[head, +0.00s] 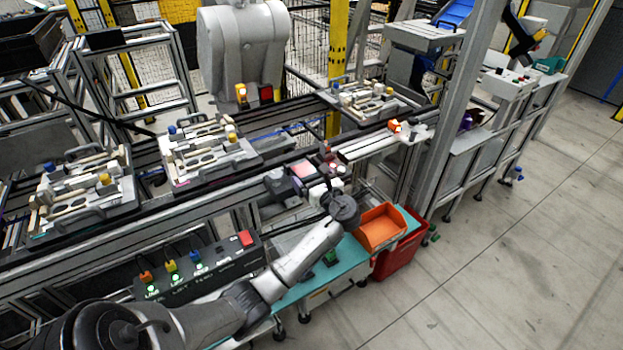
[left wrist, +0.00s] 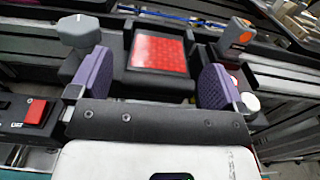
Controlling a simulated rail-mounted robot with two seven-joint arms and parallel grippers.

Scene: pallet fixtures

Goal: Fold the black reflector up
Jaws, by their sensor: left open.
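The black reflector (left wrist: 158,52), a glossy red gridded panel in a black frame, lies between and just beyond my fingers in the left wrist view. In the head view its red face (head: 302,170) shows small beside the conveyor. My left gripper (left wrist: 157,84) is open, with one purple-padded finger on each side of the reflector's black housing. I cannot tell whether either pad touches it. In the head view the left gripper (head: 318,186) is at the reflector, and its fingers are hard to make out. My right gripper is not in view.
A grey knob (left wrist: 80,30) stands left of the reflector and an orange-topped sensor (left wrist: 238,33) to its right. A black button box (head: 200,267), an orange bin (head: 380,228) and a red crate (head: 398,258) are near. Loaded pallets (head: 208,152) sit on the conveyor behind.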

